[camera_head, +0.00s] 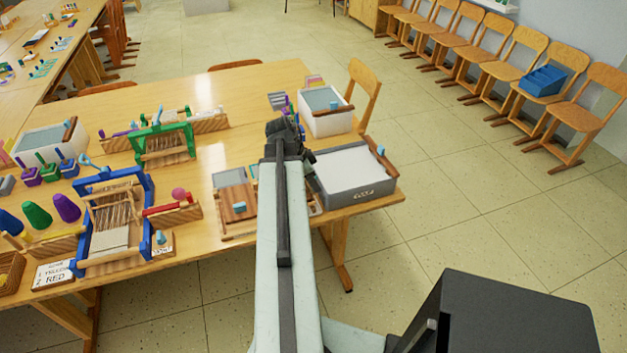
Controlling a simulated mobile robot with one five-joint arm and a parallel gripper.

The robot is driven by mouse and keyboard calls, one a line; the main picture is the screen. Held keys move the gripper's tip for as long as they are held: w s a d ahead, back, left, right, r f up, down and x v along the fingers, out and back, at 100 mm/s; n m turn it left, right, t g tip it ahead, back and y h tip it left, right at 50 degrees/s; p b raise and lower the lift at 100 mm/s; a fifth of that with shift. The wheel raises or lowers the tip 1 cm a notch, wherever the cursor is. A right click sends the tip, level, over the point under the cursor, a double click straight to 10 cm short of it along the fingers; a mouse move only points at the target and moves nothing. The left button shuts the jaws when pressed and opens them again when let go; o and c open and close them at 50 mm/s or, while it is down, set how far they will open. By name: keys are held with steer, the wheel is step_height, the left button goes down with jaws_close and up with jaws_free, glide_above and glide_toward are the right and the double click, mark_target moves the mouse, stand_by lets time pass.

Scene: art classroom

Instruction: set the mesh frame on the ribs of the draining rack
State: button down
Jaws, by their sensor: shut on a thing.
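My gripper (306,156) is at the far end of my arm, over the right part of the near table, just left of the grey tub. It is shut, and the thing in its jaws is mostly hidden behind my arm. A thin teal edge (254,171) left of the arm may belong to the mesh frame, but I cannot tell for sure. A low wooden frame with slats (239,228) lies left of my arm, partly hidden by it. It looks like the draining rack, and a brown board and a grey panel show on it.
The grey tub (352,194) with white contents stands at the table's right corner. A white tub (327,124) stands behind it. Blue (146,216) and green (189,138) looms crowd the left. Chairs line the right wall; the floor to the right is clear.

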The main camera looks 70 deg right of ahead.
steer(key=shift+f, duration=0.1)
stand_by(0.6)
steer(key=shift+f+b, duration=0.55)
steer(key=shift+b, duration=0.05)
steer(key=shift+f+b, duration=0.45)
stand_by(0.4)
stand_by(0.4)
steer(key=c, duration=1.1)
jaws_free()
steer(key=shift+r, duration=0.15)
